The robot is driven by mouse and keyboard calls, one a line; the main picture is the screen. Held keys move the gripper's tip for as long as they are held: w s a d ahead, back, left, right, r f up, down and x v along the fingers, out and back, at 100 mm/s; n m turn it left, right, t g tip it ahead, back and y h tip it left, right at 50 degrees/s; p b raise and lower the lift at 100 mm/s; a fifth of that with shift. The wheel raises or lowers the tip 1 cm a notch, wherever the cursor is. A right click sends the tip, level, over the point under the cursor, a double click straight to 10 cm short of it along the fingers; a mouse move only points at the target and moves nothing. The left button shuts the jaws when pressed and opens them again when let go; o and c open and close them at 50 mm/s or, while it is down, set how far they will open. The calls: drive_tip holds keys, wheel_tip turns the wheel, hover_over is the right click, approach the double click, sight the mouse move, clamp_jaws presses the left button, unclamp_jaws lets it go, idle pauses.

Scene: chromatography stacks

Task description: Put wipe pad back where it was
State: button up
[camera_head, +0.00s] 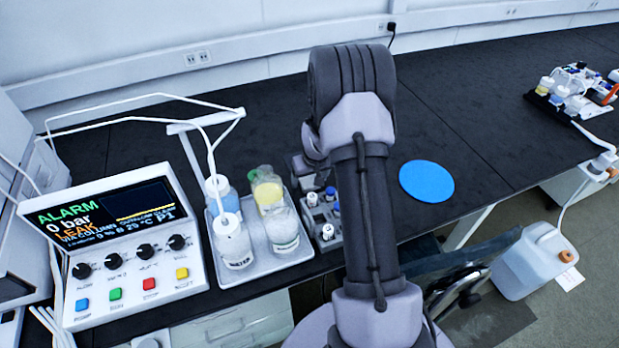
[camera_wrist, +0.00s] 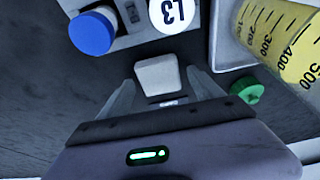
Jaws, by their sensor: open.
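A small white block with rounded corners (camera_wrist: 159,76) lies between the fingers of my gripper (camera_wrist: 160,84) in the wrist view. It may be the wipe pad, but I cannot tell for sure. My gripper is open, with a gap between the block and each finger. Whether the block rests on the bench or on something else is unclear. In the head view my arm hides the fingers and the block. A flat blue disc (camera_head: 427,181) lies on the black bench to the right of my arm.
A grey rack with vials (camera_head: 325,215) stands left of my arm. A tray (camera_head: 262,268) holds several bottles. A blue cap (camera_wrist: 92,32), an L3 label (camera_wrist: 167,13), a green cap (camera_wrist: 246,89) and a graduated bottle (camera_wrist: 283,40) are close. The bench around the blue disc is clear.

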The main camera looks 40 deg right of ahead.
drive_tip(key=p+v, duration=0.4)
drive_tip(key=v, duration=0.8)
drive_tip(key=s+a+r+t, duration=0.1)
drive_tip(key=s+a+r, duration=0.2)
drive_tip(key=a+r, duration=1.05)
drive_tip(key=s+a+r+y, duration=0.1)
drive_tip(key=s+a+r, duration=0.2)
drive_tip(key=s, duration=0.3)
drive_tip(key=s+a+r+t+y, duration=0.1)
drive_tip(key=s+a+r, duration=0.2)
drive_tip(key=s+a, duration=0.3)
drive_tip(key=s+a+r+m+y, duration=0.1)
drive_tip(key=s+a+r, duration=0.3)
drive_tip(key=s, duration=0.3)
drive_tip(key=shift+s+a+t, duration=0.3)
drive_tip(key=shift+s+a, duration=0.1)
drive_tip(key=shift+a, duration=0.35)
drive_tip(key=shift+r, duration=0.1)
